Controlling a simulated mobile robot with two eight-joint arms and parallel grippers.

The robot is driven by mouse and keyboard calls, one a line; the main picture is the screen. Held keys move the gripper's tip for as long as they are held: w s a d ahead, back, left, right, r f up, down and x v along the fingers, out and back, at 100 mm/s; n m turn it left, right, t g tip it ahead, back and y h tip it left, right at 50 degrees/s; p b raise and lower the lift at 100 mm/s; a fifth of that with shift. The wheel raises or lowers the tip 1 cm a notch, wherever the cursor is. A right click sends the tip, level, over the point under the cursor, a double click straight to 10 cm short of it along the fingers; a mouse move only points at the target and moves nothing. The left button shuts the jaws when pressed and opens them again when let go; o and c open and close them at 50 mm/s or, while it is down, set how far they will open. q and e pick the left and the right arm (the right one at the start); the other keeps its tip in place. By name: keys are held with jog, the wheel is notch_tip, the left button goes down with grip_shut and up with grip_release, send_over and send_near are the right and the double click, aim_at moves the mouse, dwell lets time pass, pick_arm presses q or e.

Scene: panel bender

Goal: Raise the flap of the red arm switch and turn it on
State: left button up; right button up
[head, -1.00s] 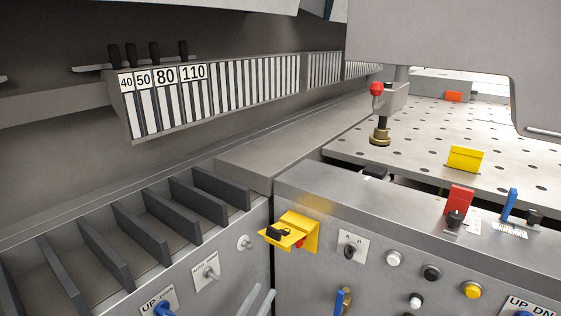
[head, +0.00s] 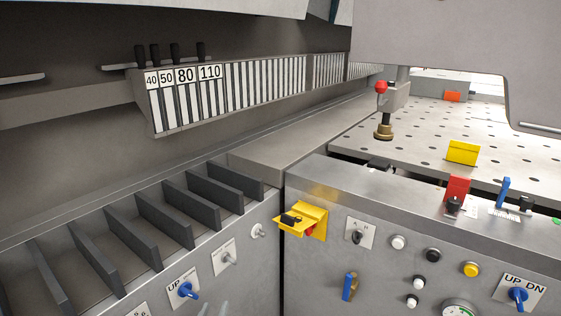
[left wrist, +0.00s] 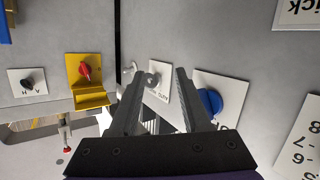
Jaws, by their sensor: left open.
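A red upright flap (head: 458,188) with a black switch (head: 453,204) in front of it stands on the top edge of the control panel, at right in the head view. A yellow switch housing (head: 319,217) is on the panel front; its yellow flap sticks out above a red knob (head: 310,230). The left wrist view shows this red knob (left wrist: 85,71) and the yellow flap (left wrist: 93,100) left of my fingers. My left gripper (left wrist: 160,74) is open and empty, before the panel. My right gripper is not seen.
A blue lever (head: 503,192) stands close right of the red flap. The panel front carries a blue knob (head: 184,290), a small plated knob (head: 358,236) and several buttons. Dark dividers (head: 158,228) stand at left. A perforated table (head: 430,140) lies behind.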

pick_arm(q)
jog(key=s+a+f+m+g, duration=0.1)
jog(key=s+f+g, duration=0.25)
jog(key=s, duration=0.55)
jog(key=s+f+g, duration=0.2)
jog(key=s+g, duration=0.2)
jog(key=s, duration=0.6)
jog(key=s+a+f+m+g, duration=0.1)
jog(key=s+f+g, duration=0.25)
jog(key=s, duration=0.55)
notch_tip(320, 180, up, 27)
jog(key=w+t+p, duration=0.1)
jog(key=w+p, duration=0.1)
jog(key=p, duration=2.1)
jog(key=shift+d+f+y, duration=0.2)
jog(key=shift+y, duration=0.1)
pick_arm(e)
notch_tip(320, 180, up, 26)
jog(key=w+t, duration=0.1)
pick_arm(q)
jog(key=shift+s, duration=0.15)
